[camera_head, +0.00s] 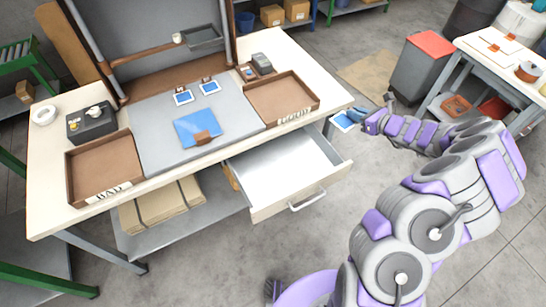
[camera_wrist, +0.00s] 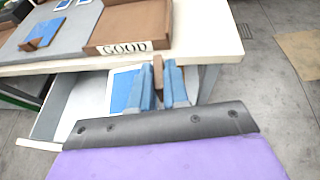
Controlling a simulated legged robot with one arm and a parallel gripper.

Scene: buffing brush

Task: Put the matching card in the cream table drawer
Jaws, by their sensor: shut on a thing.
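My gripper (camera_head: 362,114) is to the right of the open drawer, near the table's right front corner. It is shut on a blue card with a white border (camera_head: 342,122). In the wrist view, the blue fingers (camera_wrist: 158,88) close on a brown holder (camera_wrist: 158,70), and the card (camera_wrist: 122,88) shows left of them. The cream table drawer (camera_head: 285,180) is pulled out, and its visible inside is empty. Two similar cards, a left one (camera_head: 183,98) and a right one (camera_head: 209,89), lie on the grey mat. A larger blue card (camera_head: 194,127) with a brown block lies in front.
The cream table (camera_head: 50,195) carries a brown BAD tray (camera_head: 98,168) at left and a GOOD tray (camera_head: 282,97) at right. A black box (camera_head: 90,125) stands at the left. A grey bin with a red lid (camera_head: 428,45) and a white cart stand at right. Floor before the drawer is clear.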

